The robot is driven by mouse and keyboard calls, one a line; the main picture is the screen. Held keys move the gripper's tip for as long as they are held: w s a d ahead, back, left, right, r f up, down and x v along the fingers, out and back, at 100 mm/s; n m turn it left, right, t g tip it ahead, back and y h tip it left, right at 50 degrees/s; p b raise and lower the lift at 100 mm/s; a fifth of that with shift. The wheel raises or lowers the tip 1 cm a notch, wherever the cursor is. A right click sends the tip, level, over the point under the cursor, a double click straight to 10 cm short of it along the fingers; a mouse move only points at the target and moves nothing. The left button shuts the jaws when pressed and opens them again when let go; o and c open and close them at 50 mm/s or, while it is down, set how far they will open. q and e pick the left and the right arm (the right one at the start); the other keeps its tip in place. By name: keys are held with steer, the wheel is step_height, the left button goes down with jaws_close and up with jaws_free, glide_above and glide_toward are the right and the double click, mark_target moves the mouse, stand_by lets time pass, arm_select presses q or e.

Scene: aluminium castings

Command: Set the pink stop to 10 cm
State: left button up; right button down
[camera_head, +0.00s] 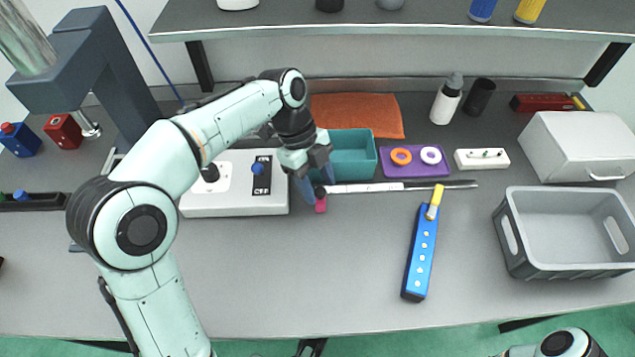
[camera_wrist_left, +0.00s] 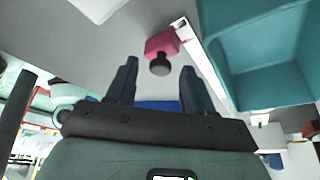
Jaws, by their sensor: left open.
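The pink stop (camera_head: 320,200) is at the left end of a white rail (camera_head: 365,187) lying along the table. My left gripper (camera_head: 317,184) is over this end of the rail, its blue fingers close to the stop and partly covering that area. In the left wrist view, the pink stop (camera_wrist_left: 161,43) with its dark round knob (camera_wrist_left: 160,68) shows beyond and between the open, empty fingers. The rail (camera_wrist_left: 200,52) runs away from it there. Scale marks on the rail are too small to read. My right gripper is out of view.
A teal bin (camera_head: 352,152) stands just behind the rail, and a white panel box (camera_head: 235,203) left of it. A purple tray (camera_head: 415,172) sits behind the rail's right part. A blue bar (camera_head: 420,255) lies in front. The front middle table is clear.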

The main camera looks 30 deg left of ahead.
arm_select(q)
steer(key=shift+f, duration=0.1)
jaws_close()
steer(key=w+d+p, duration=0.1)
steer(key=d, duration=0.1)
steer(key=w+d+p, duration=0.1)
steer(key=w+d, duration=0.1)
steer(key=d, duration=0.1)
steer(key=w+d+p, duration=0.2)
steer(key=d, duration=0.1)
steer(key=shift+d, duration=0.1)
steer(key=shift+w+d, duration=0.2)
steer(key=shift+d, duration=0.05)
jaws_free()
